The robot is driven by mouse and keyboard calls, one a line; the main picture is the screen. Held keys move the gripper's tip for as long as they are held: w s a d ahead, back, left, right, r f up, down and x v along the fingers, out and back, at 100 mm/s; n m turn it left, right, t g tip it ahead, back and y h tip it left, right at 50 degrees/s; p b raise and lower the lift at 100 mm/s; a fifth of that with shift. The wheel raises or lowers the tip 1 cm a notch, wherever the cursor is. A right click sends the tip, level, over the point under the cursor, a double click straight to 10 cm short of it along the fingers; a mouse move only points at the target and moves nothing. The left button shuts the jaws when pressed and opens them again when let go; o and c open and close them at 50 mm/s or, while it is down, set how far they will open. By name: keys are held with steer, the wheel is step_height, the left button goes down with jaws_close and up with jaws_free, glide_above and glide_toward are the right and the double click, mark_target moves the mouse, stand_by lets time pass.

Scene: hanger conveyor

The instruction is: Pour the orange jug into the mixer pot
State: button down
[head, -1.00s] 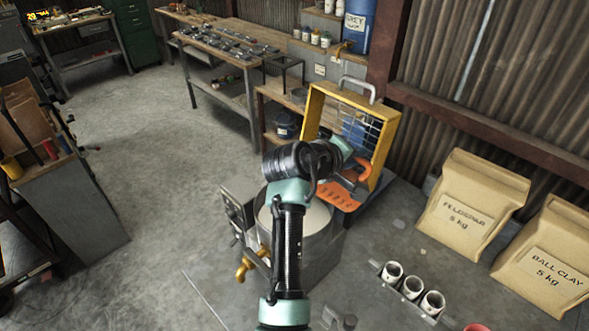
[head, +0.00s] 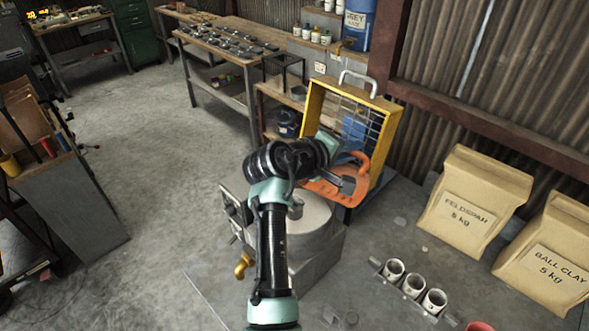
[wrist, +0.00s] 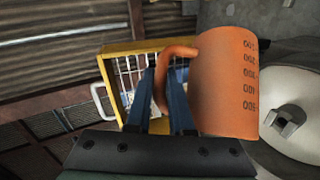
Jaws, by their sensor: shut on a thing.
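The orange jug (head: 325,192) is beside the yellow-framed heater, at the far rim of the mixer pot (head: 318,245). My gripper (head: 346,178) is shut on its curved handle. In the wrist view the handle passes between the blue fingers of my gripper (wrist: 160,78), and the jug (wrist: 226,85) shows black volume marks. Its inside is hidden there, and its exact tilt is hard to judge. The pot (wrist: 300,95) is right of the jug in the wrist view, with a pale round interior and a grey hub. My arm hides part of the pot in the head view.
The yellow heater (head: 314,100) with a wire grille stands close behind the jug. A feldspar bag (head: 470,215) and a ball clay bag (head: 550,260) stand along the wall. Bare bench top lies between.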

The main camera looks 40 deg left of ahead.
stand_by(0.4)
steer(key=shift+s+a+f+n+t+b, duration=0.1)
steer(key=shift+s+a+n+t+b, duration=0.2)
steer(key=shift+b, duration=0.35)
steer(key=shift+s+a+f+h+b, duration=0.1)
steer(key=shift+a+h+b, duration=0.2)
steer(key=shift+h+b, duration=0.1)
steer(key=shift+s+a+n+t+b, duration=0.15)
steer(key=shift+a+n+t+b, duration=0.1)
steer(key=shift+n+t+b, duration=0.1)
steer(key=shift+s+a+f+n+t+h+b, duration=0.3)
steer(key=shift+s+a+f+n+t+b, duration=0.25)
steer(key=shift+b, duration=0.65)
stand_by(0.7)
steer(key=shift+s+a+b, duration=0.1)
steer(key=shift+a+b, duration=0.25)
steer(key=shift+b, duration=0.05)
steer(key=shift+s+a+f+t+b, duration=0.2)
steer(key=shift+t+b, duration=0.15)
steer(key=shift+t, duration=0.05)
stand_by(0.4)
